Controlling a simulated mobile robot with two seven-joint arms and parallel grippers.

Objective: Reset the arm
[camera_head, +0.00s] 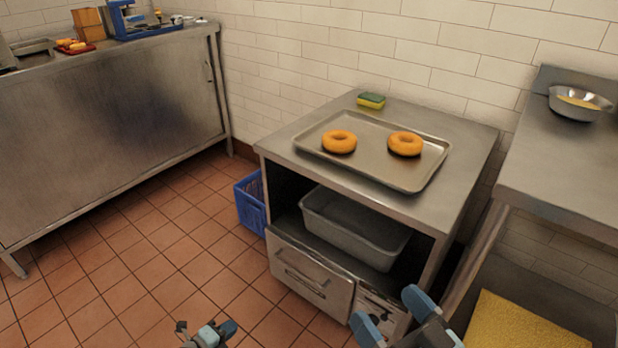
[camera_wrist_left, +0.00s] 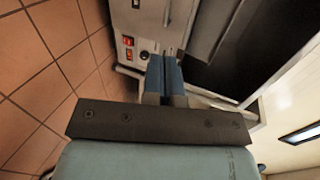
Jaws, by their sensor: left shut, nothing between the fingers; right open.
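My left gripper (camera_head: 213,332) is low at the bottom edge of the head view, over the tiled floor, well apart from the metal stand. In the left wrist view its two blue fingers (camera_wrist_left: 165,80) are together with nothing between them. My right gripper (camera_head: 395,318) is at the bottom right of the head view, with its blue fingertips spread apart and empty. It is in front of the stand's lower right corner. Most of both arms is outside the view.
A counter with a bowl (camera_head: 580,102) is at right. Floor at left is clear.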

